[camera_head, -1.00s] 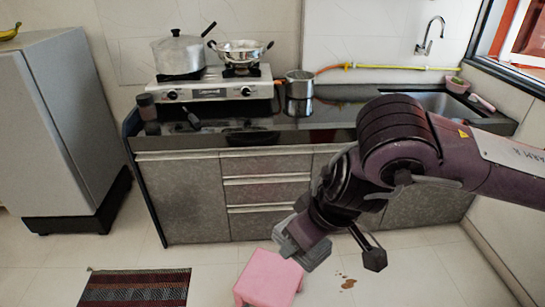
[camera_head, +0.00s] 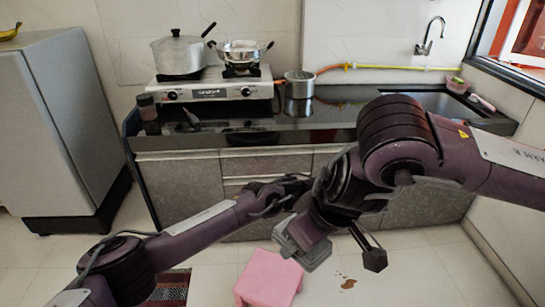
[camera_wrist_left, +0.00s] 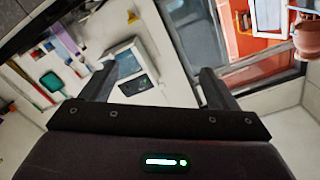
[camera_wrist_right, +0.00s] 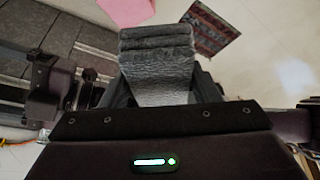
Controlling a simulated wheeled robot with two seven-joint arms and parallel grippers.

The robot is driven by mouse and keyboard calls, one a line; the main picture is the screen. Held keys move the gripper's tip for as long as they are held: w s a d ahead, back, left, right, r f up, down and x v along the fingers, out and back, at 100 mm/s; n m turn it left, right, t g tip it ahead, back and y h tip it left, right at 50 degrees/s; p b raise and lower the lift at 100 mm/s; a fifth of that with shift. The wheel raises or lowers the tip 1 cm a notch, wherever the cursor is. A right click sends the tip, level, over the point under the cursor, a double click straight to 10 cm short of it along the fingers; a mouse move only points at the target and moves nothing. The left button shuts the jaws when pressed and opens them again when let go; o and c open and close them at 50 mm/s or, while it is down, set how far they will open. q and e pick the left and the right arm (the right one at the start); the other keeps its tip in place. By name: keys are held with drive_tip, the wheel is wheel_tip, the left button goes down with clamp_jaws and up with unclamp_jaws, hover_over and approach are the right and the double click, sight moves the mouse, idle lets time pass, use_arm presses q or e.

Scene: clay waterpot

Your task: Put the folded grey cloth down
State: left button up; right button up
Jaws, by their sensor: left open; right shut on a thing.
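The folded grey cloth (camera_wrist_right: 160,62) fills the space between the jaws of my right gripper (camera_wrist_right: 162,85) in the right wrist view. It is folded in layers and hides much of the fingers. In the head view my right gripper (camera_head: 303,243) points down above the floor, by the pink stool (camera_head: 268,281). In the left wrist view my left gripper (camera_wrist_left: 155,80) is open, with nothing between its fingers. In the head view my left arm reaches in from the lower left, and its end is close to or behind my right arm.
The counter (camera_head: 330,112) holds a stove (camera_head: 212,88) with two pots and a steel pot (camera_head: 299,84). A fridge (camera_head: 60,130) stands left, with a striped mat (camera_head: 172,290) on the floor. A brown spill (camera_head: 348,284) lies right of the stool. A clay pot (camera_wrist_left: 307,38) shows top right.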

use_arm(q)
drive_tip(key=s+d+r+m+g+y, duration=0.1)
drive_tip(key=s+r+m+g+y, duration=0.1)
drive_tip(key=s+r+m+g, duration=0.25)
drive_tip(key=y, duration=1.3)
approach(288, 216)
drive_tip(key=shift+m, duration=0.25)
drive_tip(key=x, duration=1)
drive_tip(key=shift+f, duration=0.3)
